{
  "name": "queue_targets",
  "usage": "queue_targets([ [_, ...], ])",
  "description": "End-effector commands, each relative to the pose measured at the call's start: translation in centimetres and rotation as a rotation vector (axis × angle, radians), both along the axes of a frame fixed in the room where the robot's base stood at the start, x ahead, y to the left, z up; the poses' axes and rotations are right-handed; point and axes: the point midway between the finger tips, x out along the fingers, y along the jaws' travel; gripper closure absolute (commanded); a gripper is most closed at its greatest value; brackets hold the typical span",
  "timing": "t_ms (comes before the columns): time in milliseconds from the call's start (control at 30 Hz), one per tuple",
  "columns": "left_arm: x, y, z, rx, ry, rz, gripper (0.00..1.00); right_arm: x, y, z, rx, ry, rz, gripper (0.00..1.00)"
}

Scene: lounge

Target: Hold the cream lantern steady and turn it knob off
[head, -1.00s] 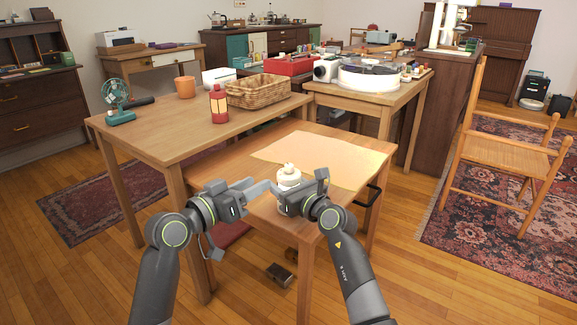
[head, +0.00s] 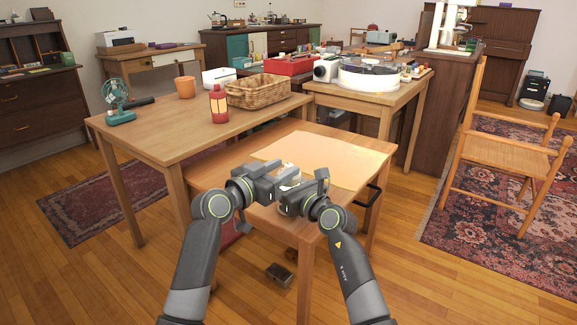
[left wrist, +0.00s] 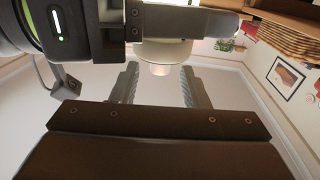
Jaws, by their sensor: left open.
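The cream lantern (head: 291,173) stands on the lower table, mostly hidden behind my two grippers in the head view. A cream, rounded part of it (left wrist: 165,52) shows in the left wrist view, beyond the open fingers. My left gripper (head: 279,182) is just left of the lantern; in the left wrist view its fingers (left wrist: 160,84) are apart with nothing clearly between them. My right gripper (head: 296,198) is close against the lantern's near side. Its fingertips are hidden, so I cannot tell whether it grips. The knob cannot be made out.
A pale sheet (head: 338,160) lies on the lower table (head: 250,215) behind the lantern. A wooden chair (head: 505,152) is at right.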

Motion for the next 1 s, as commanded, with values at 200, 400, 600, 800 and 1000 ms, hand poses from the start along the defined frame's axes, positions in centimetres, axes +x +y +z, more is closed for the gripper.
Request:
queue_targets([
  [200,1.6,-1.4,0.0,0.0,0.0,-0.001,0.59,0.0,0.0,0.0,0.0,0.0,0.0,0.78],
  [400,2.0,-1.8,0.0,0.0,0.0,0.001,0.59,0.0,0.0,0.0,0.0,0.0,0.0,0.78],
  [600,2.1,-1.8,0.0,-0.001,0.001,0.001,0.59,0.0,0.0,0.0,0.0,0.0,0.0,0.78],
  [800,2.0,-1.8,0.0,-0.001,0.001,0.0,0.81,0.0,0.0,0.0,0.0,0.0,0.0,0.78],
  [1000,2.0,-1.8,0.0,-0.001,0.001,0.001,1.0,0.0,0.0,0.0,0.0,0.0,0.0,0.78],
])
